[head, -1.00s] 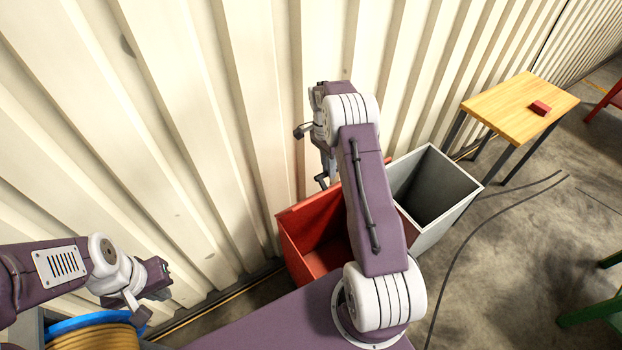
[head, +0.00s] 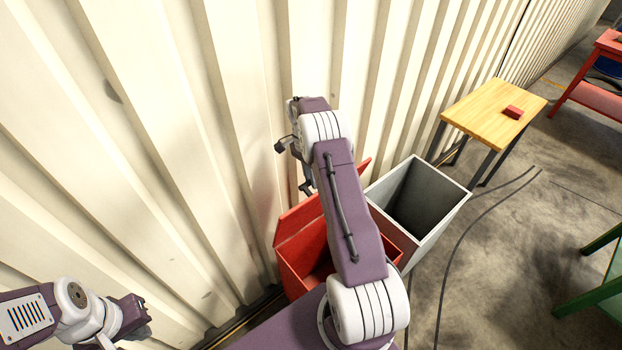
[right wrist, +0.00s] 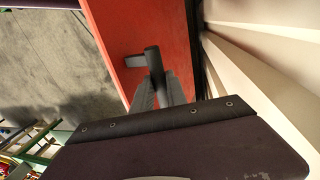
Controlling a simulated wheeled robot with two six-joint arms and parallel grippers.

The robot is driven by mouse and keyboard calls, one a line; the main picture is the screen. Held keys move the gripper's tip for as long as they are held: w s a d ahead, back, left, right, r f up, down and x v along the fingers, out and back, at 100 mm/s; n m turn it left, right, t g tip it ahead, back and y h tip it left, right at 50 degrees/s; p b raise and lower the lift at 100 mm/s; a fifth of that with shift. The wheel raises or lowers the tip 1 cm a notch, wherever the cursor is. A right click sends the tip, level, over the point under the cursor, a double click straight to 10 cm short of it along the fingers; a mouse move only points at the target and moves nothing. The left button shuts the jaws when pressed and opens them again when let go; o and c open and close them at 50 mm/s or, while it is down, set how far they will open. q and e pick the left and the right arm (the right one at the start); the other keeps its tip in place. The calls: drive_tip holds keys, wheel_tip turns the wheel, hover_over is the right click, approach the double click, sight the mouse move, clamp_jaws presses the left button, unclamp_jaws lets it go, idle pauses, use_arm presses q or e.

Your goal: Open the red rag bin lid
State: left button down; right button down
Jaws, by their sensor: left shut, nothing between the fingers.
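The red rag bin (head: 298,270) stands by the corrugated wall, partly hidden behind my right arm. Its red lid (head: 298,222) is raised, with its inner face showing above the open bin. In the right wrist view, the red lid (right wrist: 115,25) fills the upper middle and carries a dark handle (right wrist: 151,57). My right gripper (right wrist: 156,82) has its fingers closed in on that handle, one on each side. In the head view, the right gripper (head: 306,187) is behind the lid, on the wall side. My left gripper (head: 140,312) is shut and empty at lower left, away from the bin.
An open grey bin (head: 443,205) stands right beside the red bin. A wooden-topped table (head: 475,115) with a small red block (head: 512,112) is further right. The wall (head: 200,130) is close behind the lid. Cables lie on the floor at right.

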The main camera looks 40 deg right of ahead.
drive_tip(key=c, duration=1.4)
unclamp_jaws()
drive_tip(key=shift+s+f, duration=0.1)
drive_tip(key=shift+f, duration=0.05)
drive_tip(key=shift+c, duration=0.2)
drive_tip(key=shift+o, duration=0.6)
drive_tip(key=shift+d, duration=0.1)
drive_tip(key=v, duration=0.9)
drive_tip(key=shift+b, duration=0.3)
